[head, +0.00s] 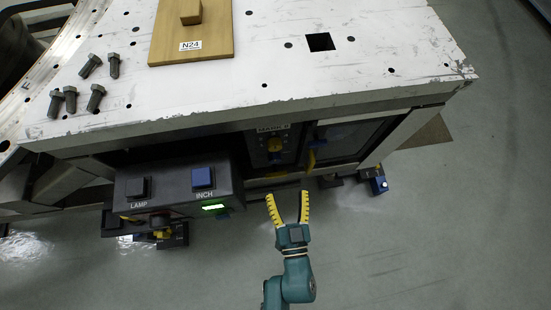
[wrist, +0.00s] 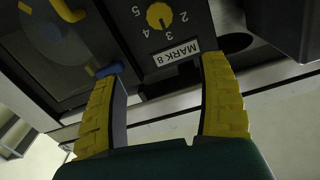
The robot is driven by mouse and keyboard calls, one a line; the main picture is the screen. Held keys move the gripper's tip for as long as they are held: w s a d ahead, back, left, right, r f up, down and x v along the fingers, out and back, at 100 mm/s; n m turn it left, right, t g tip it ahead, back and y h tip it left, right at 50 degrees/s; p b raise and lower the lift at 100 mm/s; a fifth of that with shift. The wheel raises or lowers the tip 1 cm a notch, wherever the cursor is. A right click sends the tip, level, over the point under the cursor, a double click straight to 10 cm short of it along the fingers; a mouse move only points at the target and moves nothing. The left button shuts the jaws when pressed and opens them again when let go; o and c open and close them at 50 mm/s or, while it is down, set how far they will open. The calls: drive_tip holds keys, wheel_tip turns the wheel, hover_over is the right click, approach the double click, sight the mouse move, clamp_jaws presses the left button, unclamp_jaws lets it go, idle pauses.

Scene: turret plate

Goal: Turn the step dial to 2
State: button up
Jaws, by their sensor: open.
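The step dial is a round yellow knob (wrist: 159,15) on a dark panel at the top of the wrist view, with the numbers 2 to 5 around its visible side. The picture is upside down there, and a small dark mark on the knob appears to face near 3, but I cannot be sure. The dial also shows in the head view (head: 275,145), under the table edge. My gripper (head: 287,194) is open and empty, in front of and below the dial, apart from it. Its yellow fingers (wrist: 166,70) spread wide in the wrist view.
A MARK 8 label (wrist: 172,53) sits beside the dial. A door with a yellow handle (head: 311,158) is right of it. A control box with LAMP and INCH buttons (head: 203,177) juts out at left. The white tabletop (head: 370,50) overhangs the panel. Floor at right is open.

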sight(275, 148)
drive_tip(key=shift+y, duration=0.3)
drive_tip(key=w+a+b, duration=0.1)
drive_tip(key=w, duration=0.4)
drive_tip(key=w+a+f+b, duration=0.1)
drive_tip(key=w+b, duration=0.1)
drive_tip(key=w, duration=0.3)
drive_tip(key=w+a+f+b, duration=0.1)
drive_tip(key=w+b, duration=0.1)
drive_tip(key=w, duration=0.3)
drive_tip(key=shift+w+a+f, duration=0.1)
drive_tip(key=shift+w+f, duration=0.15)
drive_tip(key=shift+w, duration=0.05)
drive_tip(key=c, duration=1.2)
